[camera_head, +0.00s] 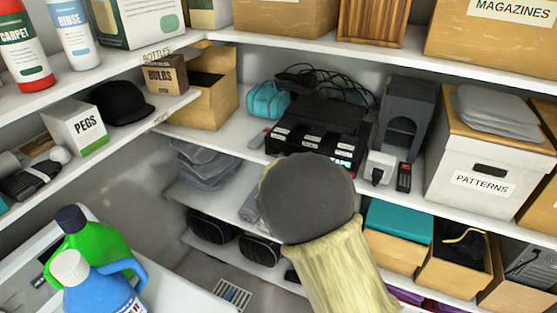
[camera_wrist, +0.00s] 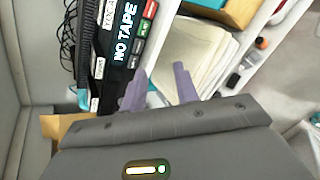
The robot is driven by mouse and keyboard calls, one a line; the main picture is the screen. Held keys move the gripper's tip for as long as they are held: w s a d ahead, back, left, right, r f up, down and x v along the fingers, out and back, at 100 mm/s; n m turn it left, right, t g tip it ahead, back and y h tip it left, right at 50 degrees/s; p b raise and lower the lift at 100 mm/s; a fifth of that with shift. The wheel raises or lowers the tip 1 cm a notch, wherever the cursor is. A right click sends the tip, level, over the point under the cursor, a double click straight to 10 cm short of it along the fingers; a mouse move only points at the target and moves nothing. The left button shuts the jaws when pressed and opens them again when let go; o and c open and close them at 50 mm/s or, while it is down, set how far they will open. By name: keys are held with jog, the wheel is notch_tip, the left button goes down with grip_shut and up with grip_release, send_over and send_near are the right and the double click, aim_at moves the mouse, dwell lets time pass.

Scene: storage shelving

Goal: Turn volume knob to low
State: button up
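A black tape deck (camera_head: 325,118) with several white labels on its front sits on the middle shelf in the head view. In the wrist view the deck (camera_wrist: 88,50) stands at the upper left, with a lit "NO TAPE" display (camera_wrist: 124,32) and small red, green and white labels. I cannot make out a volume knob in either view. My gripper (camera_wrist: 159,70) shows in the wrist view as two purple-grey fingers, apart and with nothing visible between them. Its left finger is near the deck's front; I cannot tell whether they touch. In the head view my arm hides the gripper and part of the deck's front.
Black cables (camera_head: 318,78) lie behind the deck and a teal bag (camera_head: 268,100) is left of it. A grey stand (camera_head: 402,118), a black remote (camera_head: 404,177) and a white "PATTERNS" box (camera_head: 440,185) are to the right. Bins (camera_head: 395,250) fill the shelf below.

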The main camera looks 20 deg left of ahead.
jog(key=s+a+r+n+t+y, duration=0.1)
jog(key=a+n+y, duration=0.3)
jog(key=a, duration=1)
jog(key=n+t, duration=0.1)
jog(key=n, duration=0.1)
jog(key=shift+s+a+n, duration=0.3)
jog(key=shift+s+a, duration=0.05)
jog(key=p+x, duration=0.7)
jog(key=x, duration=1)
jog(key=shift+w+a+r+p, duration=0.25)
jog(key=shift+r+p, duration=0.05)
jog(key=shift+p, duration=0.05)
jog(key=shift+c, duration=0.3)
grip_shut()
